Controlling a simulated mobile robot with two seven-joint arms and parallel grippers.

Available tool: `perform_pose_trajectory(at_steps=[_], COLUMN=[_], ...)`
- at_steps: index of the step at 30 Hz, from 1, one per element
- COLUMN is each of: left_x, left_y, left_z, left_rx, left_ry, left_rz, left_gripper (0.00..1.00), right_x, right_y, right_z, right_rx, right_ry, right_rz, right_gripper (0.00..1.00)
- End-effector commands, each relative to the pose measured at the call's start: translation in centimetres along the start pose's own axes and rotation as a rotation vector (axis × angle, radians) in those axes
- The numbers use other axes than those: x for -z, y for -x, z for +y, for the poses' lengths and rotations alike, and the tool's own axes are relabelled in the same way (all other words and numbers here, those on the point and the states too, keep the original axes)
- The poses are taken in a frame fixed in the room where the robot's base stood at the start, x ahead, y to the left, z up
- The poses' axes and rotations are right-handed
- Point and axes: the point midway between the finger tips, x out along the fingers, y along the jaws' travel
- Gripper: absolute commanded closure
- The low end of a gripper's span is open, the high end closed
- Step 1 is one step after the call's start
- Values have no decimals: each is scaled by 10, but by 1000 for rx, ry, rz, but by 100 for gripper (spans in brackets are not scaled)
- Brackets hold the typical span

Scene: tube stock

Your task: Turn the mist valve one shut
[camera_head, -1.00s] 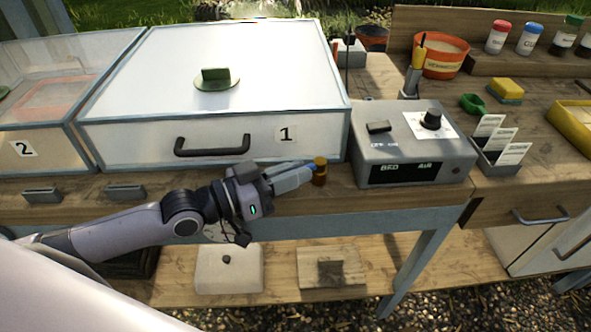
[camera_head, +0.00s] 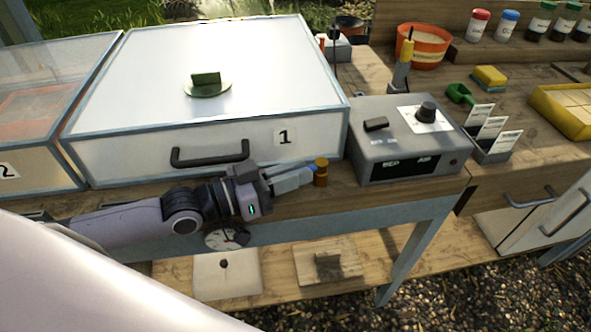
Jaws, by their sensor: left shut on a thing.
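The mist valve one (camera_head: 321,174) is a small brass-coloured fitting standing on the bench ledge in front of case 1, near its right front corner. A bit of blue, which looks like its lever, shows at its left side. My left gripper (camera_head: 310,174) reaches in from the left, low along the case front. Its grey fingers are shut on the blue lever, right beside the brass body. The fingers hide most of the lever, so its exact angle cannot be told. My right gripper is not in view.
Case 1 (camera_head: 228,152), with a black handle (camera_head: 210,155) and a green lid knob (camera_head: 206,79), stands right behind my gripper. A grey control box (camera_head: 408,150) stands close right of the valve. A round dial (camera_head: 227,240) hangs below my wrist.

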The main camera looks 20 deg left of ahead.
Motion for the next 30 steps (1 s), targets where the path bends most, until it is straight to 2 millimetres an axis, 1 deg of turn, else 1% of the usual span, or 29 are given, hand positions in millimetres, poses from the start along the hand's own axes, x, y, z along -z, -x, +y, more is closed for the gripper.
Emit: perform_pose_trajectory(at_steps=[12,13,15,25,28,30], left_x=[1,1,1,0,-1,-1], left_y=[1,1,1,3,10,18], left_z=[-1,-1,-1,0,0,-1], left_rx=[1,1,1,1,1,2], left_ry=[-2,-2,-2,-1,0,-1], left_rz=[3,3,3,0,-2,-4], left_gripper=[100,79,60,60,60,60], right_x=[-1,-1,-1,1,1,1], right_y=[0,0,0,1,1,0], right_z=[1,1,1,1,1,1], right_rx=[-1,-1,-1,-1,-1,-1], right_ry=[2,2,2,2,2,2], right_rz=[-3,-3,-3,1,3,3], right_gripper=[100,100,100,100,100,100])
